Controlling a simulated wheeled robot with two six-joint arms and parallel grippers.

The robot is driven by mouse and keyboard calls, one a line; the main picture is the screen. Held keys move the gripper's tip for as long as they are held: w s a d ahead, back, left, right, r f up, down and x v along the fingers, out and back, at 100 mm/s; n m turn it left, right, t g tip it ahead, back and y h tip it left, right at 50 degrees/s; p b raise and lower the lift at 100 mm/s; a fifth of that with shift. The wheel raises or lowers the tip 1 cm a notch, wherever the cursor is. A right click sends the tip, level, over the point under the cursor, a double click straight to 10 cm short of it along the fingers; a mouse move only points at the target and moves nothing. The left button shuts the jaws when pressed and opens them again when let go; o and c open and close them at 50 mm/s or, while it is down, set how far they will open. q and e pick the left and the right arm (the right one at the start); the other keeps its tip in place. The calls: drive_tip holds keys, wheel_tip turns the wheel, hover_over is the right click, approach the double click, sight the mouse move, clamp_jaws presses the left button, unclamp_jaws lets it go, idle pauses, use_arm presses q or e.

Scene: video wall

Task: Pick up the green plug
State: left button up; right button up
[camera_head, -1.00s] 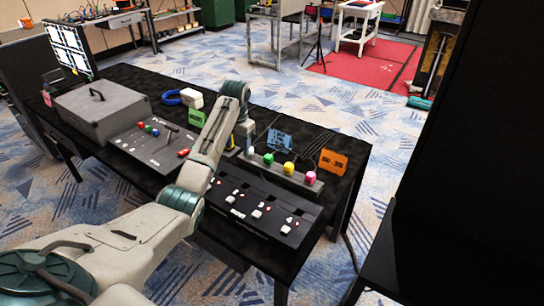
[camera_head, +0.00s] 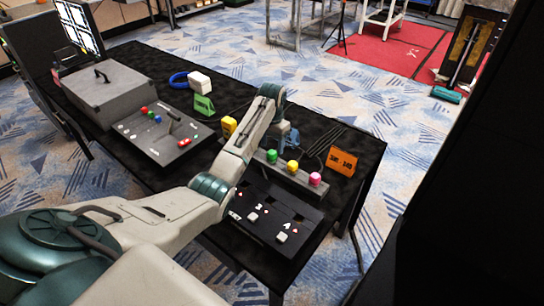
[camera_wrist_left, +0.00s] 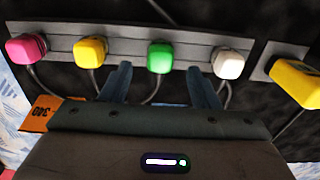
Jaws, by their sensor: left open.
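The green plug (camera_head: 272,155) sits in a grey strip (camera_head: 296,182) on the black table, beside a yellow plug (camera_head: 293,167) and a pink plug (camera_head: 315,179). In the left wrist view the green plug (camera_wrist_left: 160,57) stands between the white plug (camera_wrist_left: 228,64) and the yellow plug (camera_wrist_left: 90,52), with a cable hanging from it. My left gripper (camera_wrist_left: 159,72) is open and empty, its fingertips on either side of the green plug's line, apart from it. In the head view my left gripper (camera_head: 289,136) is partly hidden by its arm, which also hides the white plug. My right gripper is not shown.
A black panel with white connectors (camera_head: 281,237) lies in front of the strip. A yellow connector (camera_head: 229,126), a green tag (camera_head: 204,105) and a switch board (camera_head: 163,132) lie left. Cables run behind the strip.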

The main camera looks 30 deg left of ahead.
sight(272, 152)
use_arm(q)
wheel_tip(272, 152, down, 4)
drive_tip(key=shift+p, duration=0.55)
drive_tip(key=shift+s+f, duration=0.1)
drive_tip(key=shift+f, duration=0.4)
drive_tip(key=c, duration=1)
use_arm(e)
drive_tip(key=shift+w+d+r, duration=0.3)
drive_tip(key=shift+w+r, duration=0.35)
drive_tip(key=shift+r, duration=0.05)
use_arm(q)
drive_tip(key=shift+c, duration=0.2)
